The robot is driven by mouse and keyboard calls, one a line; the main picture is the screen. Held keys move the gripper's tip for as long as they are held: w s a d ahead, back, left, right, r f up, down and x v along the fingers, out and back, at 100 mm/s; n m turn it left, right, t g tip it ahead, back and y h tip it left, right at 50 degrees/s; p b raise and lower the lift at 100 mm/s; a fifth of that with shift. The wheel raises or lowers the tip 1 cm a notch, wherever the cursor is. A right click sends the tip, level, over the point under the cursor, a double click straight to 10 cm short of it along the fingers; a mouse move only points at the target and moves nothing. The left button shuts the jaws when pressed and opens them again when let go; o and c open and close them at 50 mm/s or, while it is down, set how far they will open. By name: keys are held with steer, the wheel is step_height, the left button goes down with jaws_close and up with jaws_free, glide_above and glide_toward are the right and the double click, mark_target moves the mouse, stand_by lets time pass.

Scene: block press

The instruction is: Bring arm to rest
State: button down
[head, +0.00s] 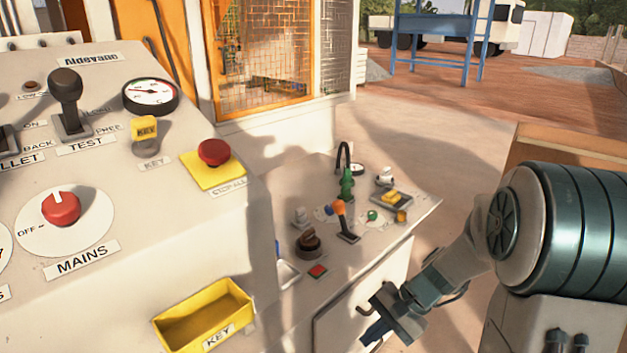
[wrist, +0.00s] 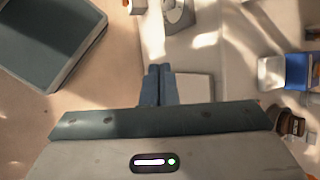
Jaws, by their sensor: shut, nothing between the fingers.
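My gripper (head: 372,335) hangs low at the bottom right of the head view, in front of the white cabinet below the small side panel. It points down and to the left, apart from the controls. In the wrist view my gripper (wrist: 157,84) shows its two blue-grey fingers side by side and shut, with nothing between them. My arm reaches in from the right edge of the head view, bent downward at the elbow.
The sloped control desk (head: 130,220) fills the left, with a red stop button (head: 214,152), a red mains knob (head: 61,207) and a yellow key tray (head: 204,316). The side panel (head: 375,245) carries several small controls. Floor to the right of it is open.

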steer(key=s+d+r+n+t+h+p, duration=0.1)
steer(key=s+r+n+h+p, duration=0.2)
steer(key=r, duration=0.8)
steer(key=s+d+r+n+t+h+p, duration=0.2)
steer(key=s+r+n+h+p, duration=0.2)
steer(key=s+r+p, duration=0.3)
step_height(320, 180, up, 5)
steer(key=shift+s+f+n, duration=0.2)
steer(key=shift+s+n, duration=0.4)
steer(key=shift+s, duration=0.15)
